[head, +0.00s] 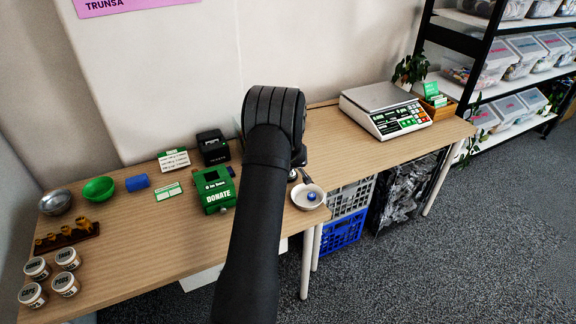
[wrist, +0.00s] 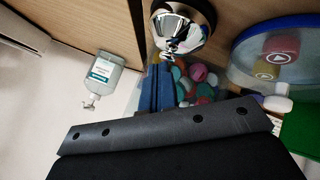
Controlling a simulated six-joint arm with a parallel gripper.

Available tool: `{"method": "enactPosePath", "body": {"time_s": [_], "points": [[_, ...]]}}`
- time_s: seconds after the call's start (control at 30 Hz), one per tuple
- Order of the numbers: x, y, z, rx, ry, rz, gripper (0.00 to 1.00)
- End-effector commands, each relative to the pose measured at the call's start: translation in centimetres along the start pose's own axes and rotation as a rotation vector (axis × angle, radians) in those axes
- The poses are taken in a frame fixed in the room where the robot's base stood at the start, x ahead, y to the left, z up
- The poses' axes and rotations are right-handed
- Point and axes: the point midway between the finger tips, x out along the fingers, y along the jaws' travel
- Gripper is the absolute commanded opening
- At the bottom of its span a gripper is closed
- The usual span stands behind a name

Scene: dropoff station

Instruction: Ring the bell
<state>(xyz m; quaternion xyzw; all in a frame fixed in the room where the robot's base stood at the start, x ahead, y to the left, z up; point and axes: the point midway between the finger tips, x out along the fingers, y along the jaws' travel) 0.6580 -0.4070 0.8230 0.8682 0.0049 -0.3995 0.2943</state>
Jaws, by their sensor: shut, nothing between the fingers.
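A shiny chrome dome that looks like the bell (wrist: 182,27) is at the top middle of the wrist view, on a dark round base. My gripper (wrist: 160,70) shows as two dark blue fingers side by side, shut with nothing between them. Their tips point toward the dome and lie just below it in the picture. I cannot tell whether they touch it. In the head view my dark arm covers the middle of the table, and I cannot make out the bell or the fingertips there.
The wrist view shows a pump bottle (wrist: 103,73), a clear container of coloured caps (wrist: 187,84) and a blue-rimmed tub (wrist: 240,62). The table (head: 140,245) holds a green donate box (head: 214,190), a white dish (head: 301,200) and a scale (head: 380,99). The tabletop left of the scale is clear.

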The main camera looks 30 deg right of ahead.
Motion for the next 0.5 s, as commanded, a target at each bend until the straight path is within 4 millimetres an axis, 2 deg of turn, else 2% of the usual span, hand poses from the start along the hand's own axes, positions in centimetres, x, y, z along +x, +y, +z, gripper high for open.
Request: {"method": "enactPosePath", "body": {"time_s": [0.5], "points": [[-0.47, 0.35, -0.36, -0.001, 0.001, 0.001, 0.0]]}}
